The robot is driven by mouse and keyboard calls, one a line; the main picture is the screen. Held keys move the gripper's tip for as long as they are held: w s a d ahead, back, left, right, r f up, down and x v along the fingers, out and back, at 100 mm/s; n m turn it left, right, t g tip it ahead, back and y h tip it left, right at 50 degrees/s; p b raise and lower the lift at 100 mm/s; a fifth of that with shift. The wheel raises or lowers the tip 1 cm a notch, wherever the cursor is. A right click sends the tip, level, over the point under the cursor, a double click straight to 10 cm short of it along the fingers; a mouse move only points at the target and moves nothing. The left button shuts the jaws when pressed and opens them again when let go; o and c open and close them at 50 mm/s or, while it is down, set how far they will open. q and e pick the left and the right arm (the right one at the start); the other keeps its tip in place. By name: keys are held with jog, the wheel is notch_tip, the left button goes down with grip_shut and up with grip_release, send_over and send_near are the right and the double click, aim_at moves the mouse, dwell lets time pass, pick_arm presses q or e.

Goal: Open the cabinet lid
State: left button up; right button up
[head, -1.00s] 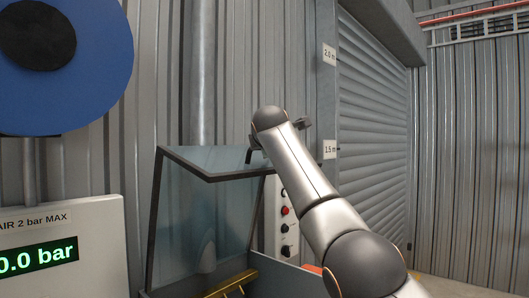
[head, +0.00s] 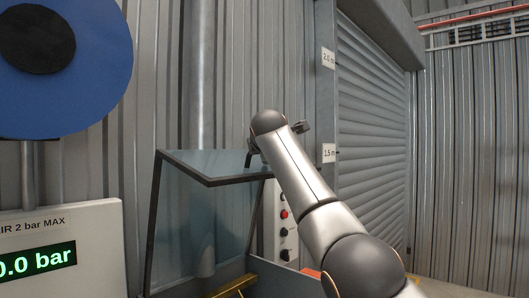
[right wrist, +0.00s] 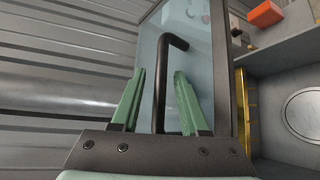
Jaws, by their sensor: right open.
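The cabinet lid (head: 205,225) is a clear glass hood with a dark frame, standing raised over the grey cabinet (head: 275,275) in the head view. Its glass also shows in the right wrist view (right wrist: 205,70). A black bent bar handle (right wrist: 160,105) stands out from the lid. My right gripper (right wrist: 160,75) is open, with one green finger on each side of the handle and visible gaps between. In the head view my right arm reaches to the lid's upper edge, and its wrist hides most of the gripper. My left gripper is not in view.
A panel with knobs and a red button (head: 284,214) is behind the lid. A yellow rail (head: 235,286) and an orange block (right wrist: 265,13) are at the cabinet. A pressure display box (head: 75,230) and blue disc (head: 100,75) stand at left. A corrugated wall is close behind.

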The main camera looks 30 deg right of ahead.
jog(key=shift+s+f+b, duration=0.1)
jog(key=shift+s+b, duration=0.2)
jog(key=shift+b, duration=0.25)
jog(key=b+v, duration=0.4)
jog(key=v, duration=0.1)
jog(key=shift+s+a+f+b, duration=0.1)
jog(key=shift+s+a+b, duration=0.15)
jog(key=shift+b, duration=0.1)
jog(key=b+v, duration=0.2)
jog(key=v, duration=0.4)
jog(key=shift+r, duration=0.35)
jog(key=shift+s+f, duration=0.1)
